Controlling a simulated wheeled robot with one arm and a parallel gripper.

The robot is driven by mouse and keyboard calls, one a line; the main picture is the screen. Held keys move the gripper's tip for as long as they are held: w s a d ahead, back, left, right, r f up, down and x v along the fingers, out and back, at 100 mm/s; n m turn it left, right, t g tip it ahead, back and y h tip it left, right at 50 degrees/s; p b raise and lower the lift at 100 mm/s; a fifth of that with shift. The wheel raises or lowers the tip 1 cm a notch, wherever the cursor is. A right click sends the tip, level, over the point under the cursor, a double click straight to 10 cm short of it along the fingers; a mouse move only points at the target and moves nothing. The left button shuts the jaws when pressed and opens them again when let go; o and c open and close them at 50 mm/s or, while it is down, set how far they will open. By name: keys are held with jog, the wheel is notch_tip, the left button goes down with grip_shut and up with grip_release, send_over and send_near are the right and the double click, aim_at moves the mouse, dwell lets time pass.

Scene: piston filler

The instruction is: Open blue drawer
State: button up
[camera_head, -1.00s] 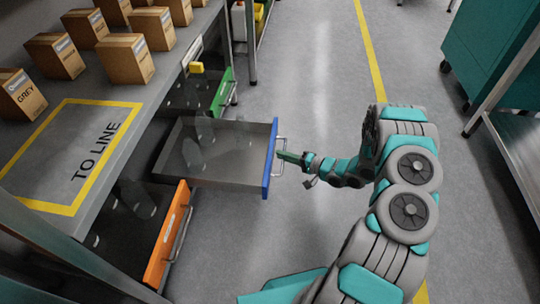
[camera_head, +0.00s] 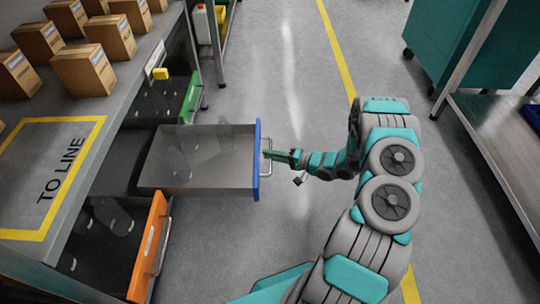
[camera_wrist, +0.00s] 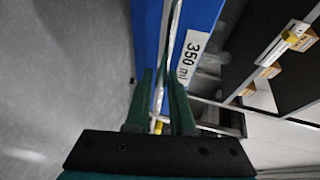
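The blue drawer is pulled well out of the bench, and its blue front (camera_head: 257,160) faces my arm. Its grey tray holds clear, see-through bottle-like shapes. A metal handle (camera_head: 268,170) stands off the front. My gripper (camera_head: 276,155) is at this handle. In the wrist view, the blue front (camera_wrist: 203,15) carries a "350 ml" label. The handle bar (camera_wrist: 176,22) runs down between the two green fingers of my gripper (camera_wrist: 160,95), which look closed around it. The exact contact is partly hidden by the fingers.
An orange drawer (camera_head: 148,248) is nearer and a green drawer (camera_head: 190,97) farther, both on the bench. Cardboard boxes (camera_head: 85,70) stand on the bench top. Clear floor (camera_head: 260,80) lies behind the arm. A teal cabinet (camera_head: 455,45) and metal table (camera_head: 490,125) are at right.

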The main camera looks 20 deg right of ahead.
jog(key=o, duration=0.3)
jog(key=shift+v, duration=3.95)
